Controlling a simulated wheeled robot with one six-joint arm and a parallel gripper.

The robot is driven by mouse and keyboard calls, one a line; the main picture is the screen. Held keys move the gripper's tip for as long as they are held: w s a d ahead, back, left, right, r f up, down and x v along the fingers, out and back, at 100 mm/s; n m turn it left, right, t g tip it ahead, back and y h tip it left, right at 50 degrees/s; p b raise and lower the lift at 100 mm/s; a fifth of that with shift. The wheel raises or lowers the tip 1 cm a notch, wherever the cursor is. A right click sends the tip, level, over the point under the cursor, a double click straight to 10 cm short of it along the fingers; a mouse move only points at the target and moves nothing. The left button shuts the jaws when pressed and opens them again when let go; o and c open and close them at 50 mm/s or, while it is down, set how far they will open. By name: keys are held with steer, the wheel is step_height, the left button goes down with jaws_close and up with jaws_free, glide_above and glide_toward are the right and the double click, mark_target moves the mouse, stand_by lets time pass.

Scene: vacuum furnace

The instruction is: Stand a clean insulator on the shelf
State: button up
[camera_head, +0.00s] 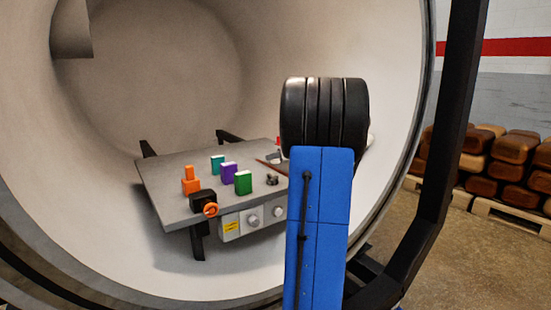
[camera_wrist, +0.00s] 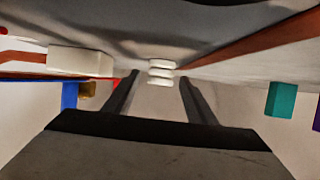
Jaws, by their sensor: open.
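A white ribbed insulator (camera_wrist: 161,71) shows in the wrist view, with its discs stacked one above another. No dark marks show on it at this size. My gripper (camera_wrist: 159,78) is open, and the insulator appears in the gap at or just beyond the fingertips; I cannot tell its exact distance. The fingers do not visibly touch it. In the head view my arm hides the gripper and this insulator. The grey shelf (camera_head: 165,205) stands inside the round furnace chamber, and its right end is hidden behind my arm.
Teal (camera_head: 217,164), purple (camera_head: 229,173) and green (camera_head: 243,183) blocks, an orange piece (camera_head: 190,181) and a black-and-orange device (camera_head: 204,202) stand on the shelf. In the wrist view a white block (camera_wrist: 80,60) is left, a brown bar (camera_wrist: 255,40) upper right.

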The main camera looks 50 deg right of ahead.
steer(key=v, duration=0.9)
steer(key=shift+s+a, duration=0.1)
steer(key=shift+s, duration=0.15)
